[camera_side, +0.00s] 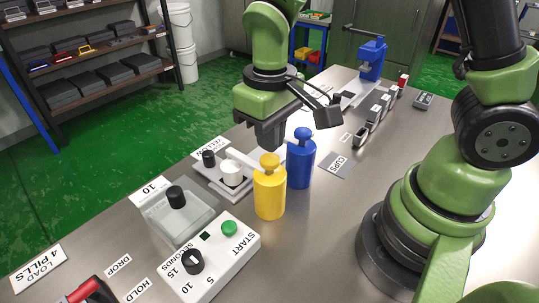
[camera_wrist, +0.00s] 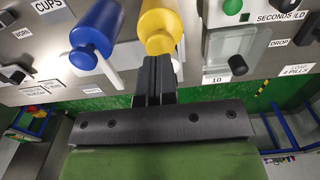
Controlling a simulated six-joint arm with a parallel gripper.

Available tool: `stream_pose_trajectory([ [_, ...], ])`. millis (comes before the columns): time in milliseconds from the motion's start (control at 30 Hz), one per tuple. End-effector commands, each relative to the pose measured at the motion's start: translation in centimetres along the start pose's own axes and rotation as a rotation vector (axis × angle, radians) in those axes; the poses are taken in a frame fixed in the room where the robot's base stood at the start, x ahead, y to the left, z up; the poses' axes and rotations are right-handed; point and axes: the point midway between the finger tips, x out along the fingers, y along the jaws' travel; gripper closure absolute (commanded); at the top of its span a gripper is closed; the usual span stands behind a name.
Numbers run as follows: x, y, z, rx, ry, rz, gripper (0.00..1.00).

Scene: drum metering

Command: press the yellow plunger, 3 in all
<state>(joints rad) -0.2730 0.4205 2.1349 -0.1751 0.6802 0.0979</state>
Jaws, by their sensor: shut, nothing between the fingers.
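The yellow pump bottle (camera_side: 269,195) stands upright on the metal table, with its yellow plunger (camera_side: 269,161) on top and a pale spout reaching left over a white cup (camera_side: 231,173). In the wrist view the yellow plunger (camera_wrist: 161,42) is just beyond my fingertips. My gripper (camera_side: 271,145) is shut and empty, pointing down, close above the yellow plunger. The wrist view shows my gripper's dark fingers (camera_wrist: 154,62) together, overlapping the lower edge of the plunger head. I cannot tell whether they touch it.
A blue pump bottle (camera_side: 300,165) stands close behind and to the right of the yellow one. A timer box (camera_side: 208,262) with a green button is in front, with a clear container (camera_side: 176,220) behind it. Open table lies right of the bottles.

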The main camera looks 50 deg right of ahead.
Motion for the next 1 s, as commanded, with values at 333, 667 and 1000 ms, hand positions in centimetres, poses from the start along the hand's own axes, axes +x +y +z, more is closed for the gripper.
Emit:
stream_pose_trajectory([
  [333, 0.6, 0.0, 0.0, -0.001, -0.001, 0.001, 1.0],
  [667, 1.6, 0.0, 0.0, -0.001, -0.002, 0.001, 1.0],
  [1000, 2.6, 0.0, 0.0, 0.001, -0.002, 0.0, 1.0],
])
